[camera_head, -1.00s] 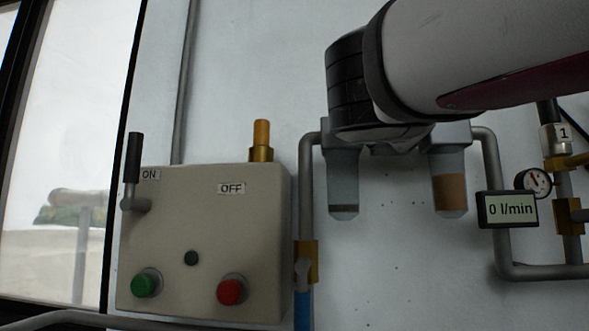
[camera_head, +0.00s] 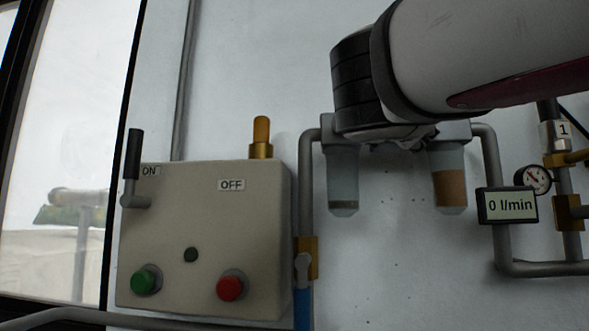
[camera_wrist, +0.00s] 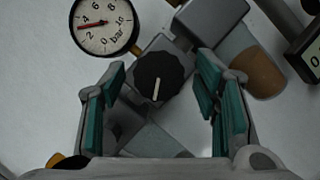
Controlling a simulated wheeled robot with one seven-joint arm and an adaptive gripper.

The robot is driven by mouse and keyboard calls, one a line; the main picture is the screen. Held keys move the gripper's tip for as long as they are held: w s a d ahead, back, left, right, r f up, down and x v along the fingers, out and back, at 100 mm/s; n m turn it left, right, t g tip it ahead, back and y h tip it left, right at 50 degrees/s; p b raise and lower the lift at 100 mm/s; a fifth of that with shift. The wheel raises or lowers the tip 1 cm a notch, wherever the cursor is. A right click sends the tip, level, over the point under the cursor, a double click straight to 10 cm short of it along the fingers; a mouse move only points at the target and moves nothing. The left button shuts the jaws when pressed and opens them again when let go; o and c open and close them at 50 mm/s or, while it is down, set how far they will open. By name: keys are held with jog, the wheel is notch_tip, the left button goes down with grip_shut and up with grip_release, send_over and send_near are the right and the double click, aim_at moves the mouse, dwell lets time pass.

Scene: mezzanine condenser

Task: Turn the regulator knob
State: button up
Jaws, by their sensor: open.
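The regulator knob (camera_wrist: 159,77) shows in the wrist view as a black ribbed round knob with a white pointer line, on a grey block. The line points down in that picture. My gripper (camera_wrist: 160,98) is open, its two teal-padded fingers on either side below the knob in the picture. I cannot tell if a finger touches it. A round pressure gauge (camera_wrist: 104,24) marked in bar sits up and left of the knob, its red needle between 2 and 4. In the head view my arm hides the knob and gripper.
Filter bowls (camera_head: 343,180) and (camera_head: 448,178) hang below my arm. A flow display (camera_head: 508,205) reads 0 l/min beside a small gauge (camera_head: 534,180). A control box (camera_head: 200,260) with a lever (camera_head: 133,165), a green button (camera_head: 145,281) and a red button (camera_head: 231,286) stands left.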

jog(key=o, duration=0.5)
notch_tip(320, 180, up, 9)
jog(key=shift+a, duration=0.2)
jog(key=shift+o, duration=0.2)
jog(key=shift+r, duration=0.45)
jog(key=shift+s+a+r, duration=0.15)
jog(key=shift+r, duration=0.1)
jog(key=shift+c, duration=1.2)
jog(key=shift+s, duration=0.1)
jog(key=c, duration=0.3)
jog(key=shift+w+d+f, duration=0.1)
jog(key=shift+w+d, duration=0.1)
